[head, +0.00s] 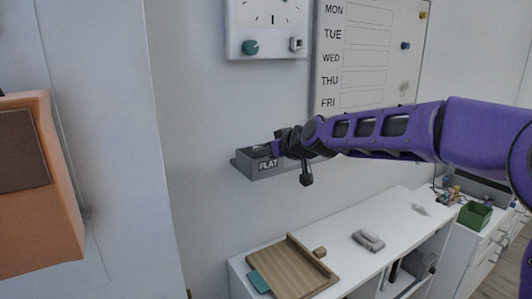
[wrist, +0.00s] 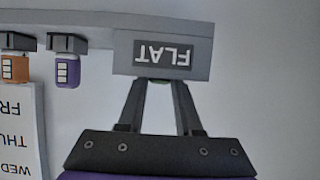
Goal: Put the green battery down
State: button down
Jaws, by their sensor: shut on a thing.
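My gripper (wrist: 160,84) is shut at the front of a grey holder marked FLAT (wrist: 195,66), which is fixed to the wall. Only a thin sliver of the green battery (wrist: 160,82) shows between the fingertips; the holder's front hides the rest. I cannot tell whether the battery touches the holder's inside. In the head view my gripper (head: 277,149) is at the right part of the same FLAT holder (head: 262,172), and the battery cannot be made out there.
In the wrist view, upside down, an orange battery (wrist: 14,68) and a purple battery (wrist: 67,72) sit in holders beside the FLAT one. A weekday board (head: 365,60) hangs above. Below, a white desk (head: 335,258) bears a wooden tray (head: 295,272) and a grey handle-like object (head: 368,240).

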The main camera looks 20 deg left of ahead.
jog(key=shift+s+f+b, duration=0.1)
jog(key=shift+f+b, duration=0.55)
jog(key=shift+b, duration=0.15)
jog(key=c, duration=0.6)
grip_release()
jog(key=shift+d+f, duration=0.1)
jog(key=shift+f, duration=0.1)
jog(key=shift+r+p, duration=0.6)
jog(key=shift+p, duration=0.2)
jog(key=shift+r+b+v, duration=0.15)
jog(key=shift+b+v, duration=0.05)
jog(key=shift+v, duration=2.8)
jog(key=shift+r+b+v, duration=0.15)
jog(key=shift+b+v, duration=0.05)
jog(key=shift+v, duration=2.85)
